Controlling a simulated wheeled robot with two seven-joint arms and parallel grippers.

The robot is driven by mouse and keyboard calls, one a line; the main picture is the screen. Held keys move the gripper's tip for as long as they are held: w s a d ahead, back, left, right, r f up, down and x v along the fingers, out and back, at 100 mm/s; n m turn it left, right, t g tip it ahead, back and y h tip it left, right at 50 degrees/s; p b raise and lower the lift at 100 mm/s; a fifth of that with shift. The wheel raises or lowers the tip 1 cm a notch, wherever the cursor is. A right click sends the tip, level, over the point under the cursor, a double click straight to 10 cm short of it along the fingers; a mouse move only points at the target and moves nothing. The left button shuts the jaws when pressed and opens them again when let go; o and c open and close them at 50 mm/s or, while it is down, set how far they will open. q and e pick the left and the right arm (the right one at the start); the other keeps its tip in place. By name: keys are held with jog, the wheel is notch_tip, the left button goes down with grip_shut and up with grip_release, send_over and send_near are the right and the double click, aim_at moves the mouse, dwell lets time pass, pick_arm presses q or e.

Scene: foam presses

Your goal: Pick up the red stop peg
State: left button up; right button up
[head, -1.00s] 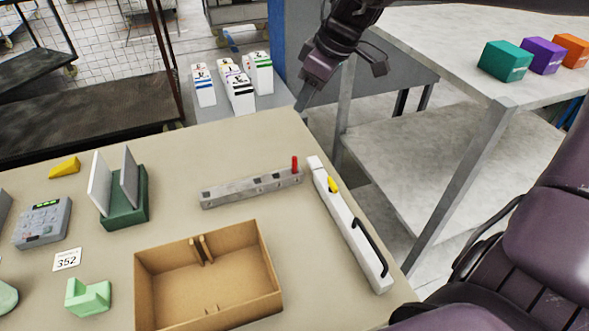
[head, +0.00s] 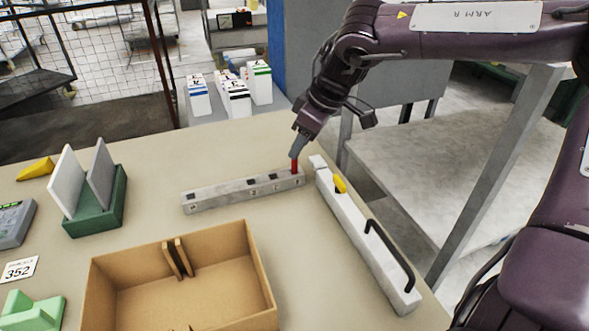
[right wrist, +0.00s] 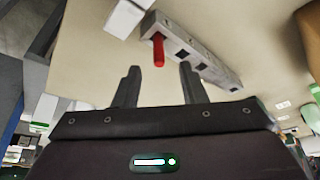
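The red stop peg (head: 294,166) stands upright at the right end of a grey block with a row of square holes (head: 240,191). My right gripper (head: 297,150) is just above the peg in the head view and partly overlaps its top. In the right wrist view the gripper (right wrist: 159,76) is open, with its two dark fingers apart and nothing held. The red peg (right wrist: 158,50) shows in line with the gap, a little beyond the fingertips. I cannot tell whether its tip is between them. My left gripper is not in view.
A long white bar with a black handle and yellow part (head: 365,240) lies right of the block. An open cardboard box (head: 262,300) is in front. A green holder with two plates (head: 98,215) stands left. The table between holder and block is clear.

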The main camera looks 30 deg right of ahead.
aim_at(294, 168)
jog(key=x, duration=0.4)
jog(key=shift+w+f, duration=0.15)
jog(key=shift+f, duration=0.15)
grip_shut()
